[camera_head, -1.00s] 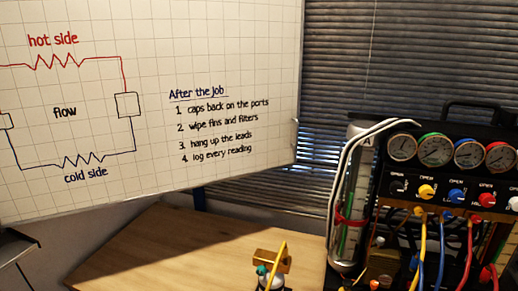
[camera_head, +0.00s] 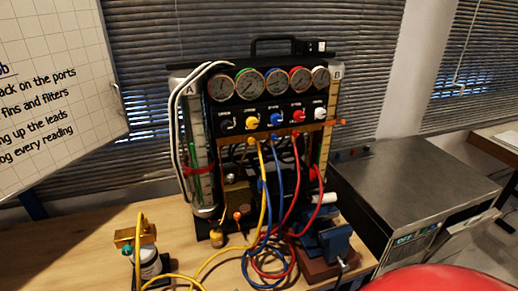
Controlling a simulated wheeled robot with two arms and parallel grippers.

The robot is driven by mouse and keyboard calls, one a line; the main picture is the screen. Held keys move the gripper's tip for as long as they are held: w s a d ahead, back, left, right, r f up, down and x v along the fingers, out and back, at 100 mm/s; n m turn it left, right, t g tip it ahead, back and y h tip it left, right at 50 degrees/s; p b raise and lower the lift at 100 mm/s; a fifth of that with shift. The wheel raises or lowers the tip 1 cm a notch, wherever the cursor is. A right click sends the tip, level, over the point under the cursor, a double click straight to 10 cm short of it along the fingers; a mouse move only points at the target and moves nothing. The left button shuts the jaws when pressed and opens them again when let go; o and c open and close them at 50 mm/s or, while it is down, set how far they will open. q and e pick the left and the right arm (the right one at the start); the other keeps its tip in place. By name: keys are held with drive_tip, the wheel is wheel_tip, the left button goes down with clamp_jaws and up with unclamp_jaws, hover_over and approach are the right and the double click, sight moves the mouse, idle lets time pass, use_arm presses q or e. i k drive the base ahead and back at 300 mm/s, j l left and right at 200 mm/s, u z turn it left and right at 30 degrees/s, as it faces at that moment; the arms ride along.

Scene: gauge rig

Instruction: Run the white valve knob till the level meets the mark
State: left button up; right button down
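The white valve knob (camera_head: 320,113) is at the right end of the knob row on the black gauge rig (camera_head: 262,110), beside the red knob (camera_head: 298,115). Sight tube A (camera_head: 201,150) stands at the rig's left side with a red band around it. Sight tube B (camera_head: 329,130) stands at the right side, with an orange pointer (camera_head: 341,122) near it and a red piece lower down. The levels inside the tubes are too small to read. Neither of my grippers is in view.
Yellow, blue and red hoses (camera_head: 270,215) hang from the rig and coil on the wooden table (camera_head: 85,235). A brass-topped canister (camera_head: 147,262) stands front left, a blue vise (camera_head: 327,242) front right. A grey cabinet (camera_head: 415,180) stands right. A red rounded surface (camera_head: 435,280) fills the lower right corner.

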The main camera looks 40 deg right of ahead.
sight(319, 113)
drive_tip(key=z, duration=1.5)
